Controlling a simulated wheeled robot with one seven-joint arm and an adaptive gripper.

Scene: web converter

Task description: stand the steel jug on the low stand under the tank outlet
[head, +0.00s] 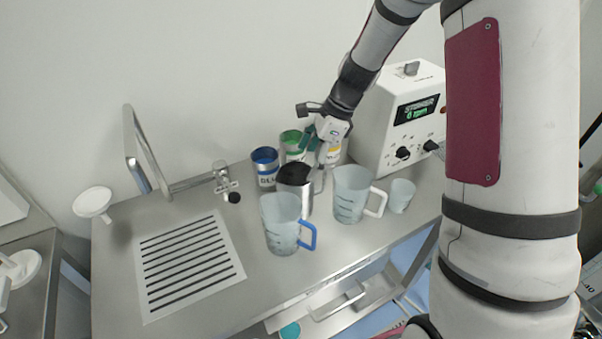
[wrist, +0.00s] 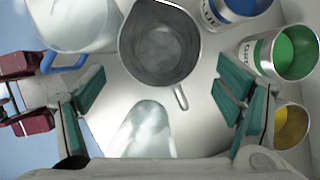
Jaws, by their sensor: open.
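The steel jug (head: 296,196) stands upright on the steel worktop, partly hidden behind a translucent jug in the head view. Its handle points right, toward my gripper. In the wrist view the jug (wrist: 158,45) is seen from above, with a dark, empty-looking inside. My gripper (head: 318,150) is above and beside the handle; in the wrist view its teal-padded fingers (wrist: 160,100) are spread apart, with the handle end between them in the picture. It holds nothing. A metal outlet tap (head: 224,180) sits to the left on a pipe. I cannot clearly make out the low stand.
A translucent jug with a blue handle (head: 282,225) stands in front of the steel jug. Another with a white handle (head: 350,195) and a small cup (head: 401,196) stand right. Blue (head: 265,167) and green (head: 291,146) cans are behind. A slotted plate (head: 222,224) lies left.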

